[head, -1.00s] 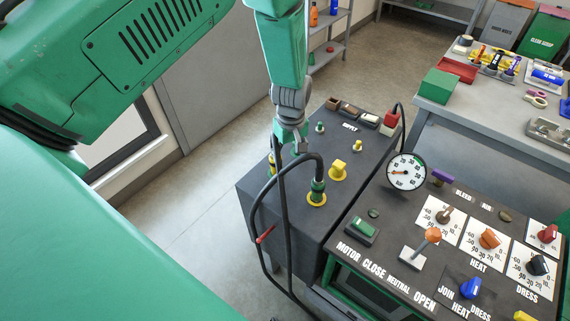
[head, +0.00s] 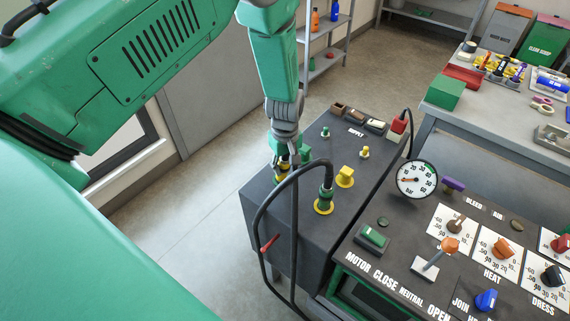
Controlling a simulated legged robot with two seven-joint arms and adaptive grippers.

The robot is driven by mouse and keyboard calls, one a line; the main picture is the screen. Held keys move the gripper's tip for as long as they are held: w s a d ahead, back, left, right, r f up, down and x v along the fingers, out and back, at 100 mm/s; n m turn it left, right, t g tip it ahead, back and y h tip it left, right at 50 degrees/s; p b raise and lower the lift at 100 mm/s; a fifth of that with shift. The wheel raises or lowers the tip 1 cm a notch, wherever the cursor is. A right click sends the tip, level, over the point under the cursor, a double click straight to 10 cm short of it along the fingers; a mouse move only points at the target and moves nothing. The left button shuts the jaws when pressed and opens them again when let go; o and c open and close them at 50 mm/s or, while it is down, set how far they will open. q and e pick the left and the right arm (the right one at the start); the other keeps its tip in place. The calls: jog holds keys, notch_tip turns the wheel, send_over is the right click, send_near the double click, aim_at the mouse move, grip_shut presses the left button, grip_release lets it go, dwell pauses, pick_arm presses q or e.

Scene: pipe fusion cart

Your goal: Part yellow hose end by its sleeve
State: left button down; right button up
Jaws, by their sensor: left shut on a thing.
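My left gripper (head: 284,156) reaches down from above at the left back of the dark supply box. It is shut around a hose fitting with a yellow collar (head: 282,174), taken as the yellow hose end. The fingers hide most of its sleeve, and I cannot tell whether it is seated or raised. My right gripper is not in view.
The black hose (head: 258,228) loops close to the gripper and down the front of the supply box (head: 262,212). Yellow knobs (head: 345,176) and a pressure gauge (head: 416,179) stand to the right. The control panel (head: 400,285) fills the lower right. The floor at left is clear.

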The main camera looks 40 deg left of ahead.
aim_at(281, 160)
pick_arm(q)
jog(key=shift+a, duration=1.05)
jog(key=shift+w+d+r+p, duration=0.3)
jog(key=shift+d+r+p, duration=0.15)
jog(key=shift+r+p, duration=0.1)
jog(key=shift+d+r, duration=0.1)
jog(key=shift+r, duration=0.15)
jog(key=shift+s+r+p, duration=0.15)
jog(key=shift+r+p, duration=0.2)
jog(key=shift+a+r+p, duration=0.35)
jog(key=shift+a+r, duration=0.05)
jog(key=shift+d+r, duration=0.1)
jog(key=shift+r, duration=0.15)
jog(key=shift+d+r+p, duration=0.25)
jog(key=shift+r+p, duration=0.5)
jog(key=shift+r, duration=0.3)
jog(key=shift+a+p, duration=0.1)
jog(key=shift+p, duration=0.2)
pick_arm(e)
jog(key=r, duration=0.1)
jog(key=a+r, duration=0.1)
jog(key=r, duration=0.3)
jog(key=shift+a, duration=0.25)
